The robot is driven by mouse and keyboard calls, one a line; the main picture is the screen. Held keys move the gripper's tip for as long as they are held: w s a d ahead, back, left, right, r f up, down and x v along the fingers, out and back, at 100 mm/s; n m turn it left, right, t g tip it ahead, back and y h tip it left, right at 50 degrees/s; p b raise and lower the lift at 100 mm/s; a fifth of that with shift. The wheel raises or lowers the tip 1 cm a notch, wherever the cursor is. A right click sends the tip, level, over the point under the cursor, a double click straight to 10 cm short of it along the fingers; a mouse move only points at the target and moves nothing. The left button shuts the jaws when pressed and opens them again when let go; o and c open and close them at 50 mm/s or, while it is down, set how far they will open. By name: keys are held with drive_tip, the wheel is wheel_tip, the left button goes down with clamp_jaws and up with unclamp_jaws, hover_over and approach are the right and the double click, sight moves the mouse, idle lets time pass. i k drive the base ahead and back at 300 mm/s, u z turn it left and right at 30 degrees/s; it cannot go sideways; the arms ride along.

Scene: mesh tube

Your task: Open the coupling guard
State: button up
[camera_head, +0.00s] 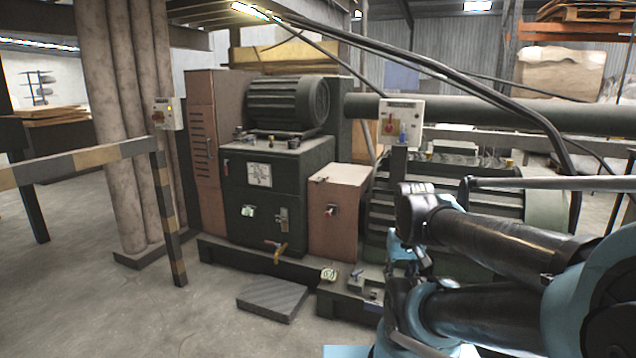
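The coupling guard appears to be the salmon-coloured box (338,205) between the dark green gearbox housing (262,205) and the large green motor at the right. Its lid looks closed, and a small red-and-white latch or knob (331,210) sits on its front face. My black and blue arm (480,240) is folded in the lower right, in front of the large motor and to the right of the guard. It is apart from the guard in the picture. No gripper fingers can be made out.
A dark plate (272,299) lies on the floor before the machine base. A yellow-and-black barrier (95,155) stands at left. The concrete floor at lower left is clear.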

sight(343, 174)
drive_tip(key=i, duration=1.65)
